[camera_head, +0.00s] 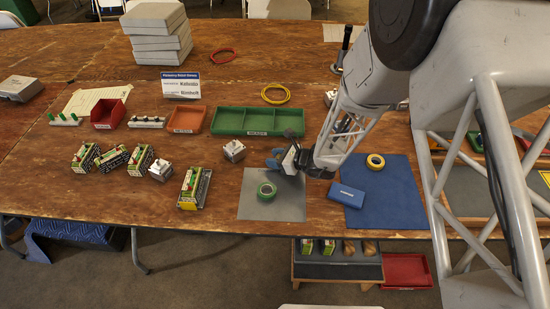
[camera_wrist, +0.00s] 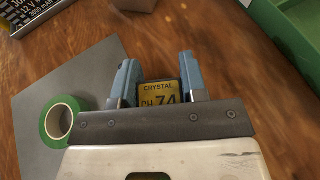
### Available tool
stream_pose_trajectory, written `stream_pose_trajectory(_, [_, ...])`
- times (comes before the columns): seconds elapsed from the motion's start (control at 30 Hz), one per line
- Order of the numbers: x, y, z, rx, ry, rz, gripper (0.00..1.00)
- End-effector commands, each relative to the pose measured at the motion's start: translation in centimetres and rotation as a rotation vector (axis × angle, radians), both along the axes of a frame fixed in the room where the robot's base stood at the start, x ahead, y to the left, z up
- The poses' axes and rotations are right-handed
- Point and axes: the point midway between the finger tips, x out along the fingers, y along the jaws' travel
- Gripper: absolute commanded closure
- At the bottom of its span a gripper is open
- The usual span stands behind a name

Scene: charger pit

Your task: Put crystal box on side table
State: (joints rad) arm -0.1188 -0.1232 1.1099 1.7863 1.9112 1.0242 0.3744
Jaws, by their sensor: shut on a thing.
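My gripper (camera_head: 287,159) is over the wooden table, just beyond the grey mat and in front of the green tray. In the wrist view its blue fingers (camera_wrist: 158,72) are shut on the crystal box (camera_wrist: 158,93), a small dark box with a yellow label reading "CRYSTAL CH 74". In the head view the box is hidden by the gripper. Whether it touches the table is not clear. A low side table (camera_head: 338,270) stands below the front edge of the work table and holds several small items, including green-topped blocks and brown rounded pieces.
The grey mat (camera_head: 290,206) carries a green tape roll (camera_head: 266,190). A blue mat (camera_head: 402,206) holds a blue box (camera_head: 347,195) and yellow tape (camera_head: 375,162). The green tray (camera_head: 228,121) lies behind. Green-topped packs (camera_head: 194,187) are left. A red bin (camera_head: 407,270) stands beside the side table.

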Motion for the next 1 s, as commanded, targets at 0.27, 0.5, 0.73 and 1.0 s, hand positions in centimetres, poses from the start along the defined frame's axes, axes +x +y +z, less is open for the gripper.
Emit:
stream_pose_trajectory(0.27, [0.0, 0.0, -0.3, 0.000, 0.000, 0.000, 0.41])
stream_pose_trajectory(0.5, [0.0, 0.0, -0.3, 0.000, 0.000, 0.000, 0.35])
stream_pose_trajectory(0.73, [0.0, 0.0, 0.0, 0.000, 0.000, 0.000, 0.35])
stream_pose_trajectory(1.0, [-0.6, -1.6, 0.7, 0.000, 0.000, -0.001, 0.35])
